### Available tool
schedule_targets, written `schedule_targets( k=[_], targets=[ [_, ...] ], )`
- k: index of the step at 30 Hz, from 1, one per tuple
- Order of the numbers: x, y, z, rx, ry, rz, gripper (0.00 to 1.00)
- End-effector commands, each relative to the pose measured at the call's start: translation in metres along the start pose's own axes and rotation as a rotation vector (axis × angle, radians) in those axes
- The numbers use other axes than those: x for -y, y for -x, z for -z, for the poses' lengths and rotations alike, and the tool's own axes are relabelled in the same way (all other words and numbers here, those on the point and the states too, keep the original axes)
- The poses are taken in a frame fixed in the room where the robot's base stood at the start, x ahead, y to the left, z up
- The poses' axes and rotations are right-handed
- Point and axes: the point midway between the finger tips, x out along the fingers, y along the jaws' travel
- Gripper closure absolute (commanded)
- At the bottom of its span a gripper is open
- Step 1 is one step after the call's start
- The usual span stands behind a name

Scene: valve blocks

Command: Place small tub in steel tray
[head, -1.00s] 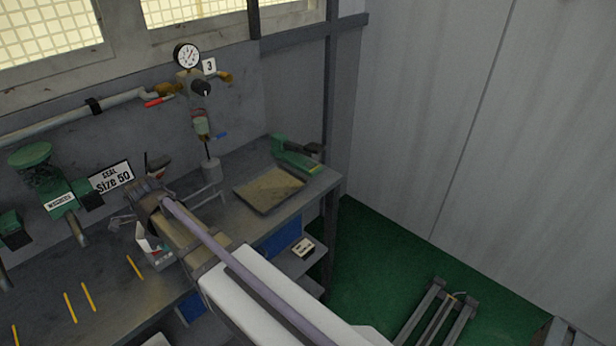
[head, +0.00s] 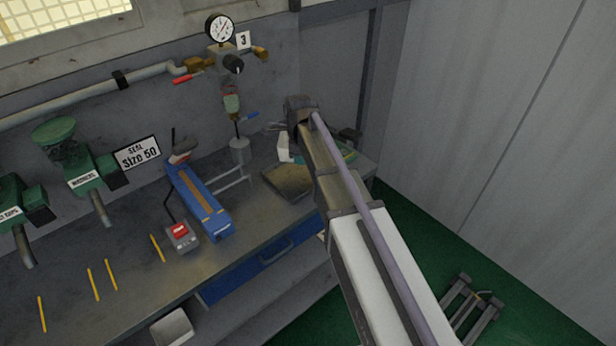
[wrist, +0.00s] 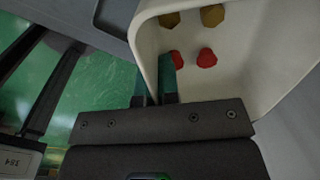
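The small tub is white and shows in the head view (head: 284,148) and large in the wrist view (wrist: 240,60). It holds red and brass-coloured pieces. My gripper (wrist: 154,85) has its teal fingertips on either side of the tub's wall, and it is shut on that wall. In the head view my gripper (head: 288,132) is over the right end of the bench. The steel tray (head: 285,183) is a shallow, dark-rimmed tray with a brownish floor on the bench. The tub appears above the tray's far side; the gap between them cannot be told. My arm hides the tray's right part.
A blue device (head: 200,200) and a small grey box with a red top (head: 181,236) stand left of the tray on the bench (head: 130,265). A grey cylinder (head: 240,150) stands behind the tray. Green machines (head: 85,170) are at the left. The gauge assembly (head: 222,50) is on the wall.

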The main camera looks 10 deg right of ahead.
Motion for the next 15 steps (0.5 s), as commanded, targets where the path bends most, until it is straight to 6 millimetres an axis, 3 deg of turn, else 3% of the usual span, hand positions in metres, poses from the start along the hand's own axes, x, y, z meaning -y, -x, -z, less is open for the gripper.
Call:
schedule_targets(
  k=[1, 4, 10, 15],
  targets=[
    [-0.002, -0.024, 0.0, 0.0, 0.0, 0.0, 1.0],
    [-0.004, -0.05, 0.0, 0.0, 0.0, 0.0, 1.0],
    [-0.004, -0.055, 0.0, 0.0, 0.0, 0.0, 1.0],
    [-0.006, -0.089, 0.0, 0.0, 0.0, 0.0, 1.0]
  ],
)
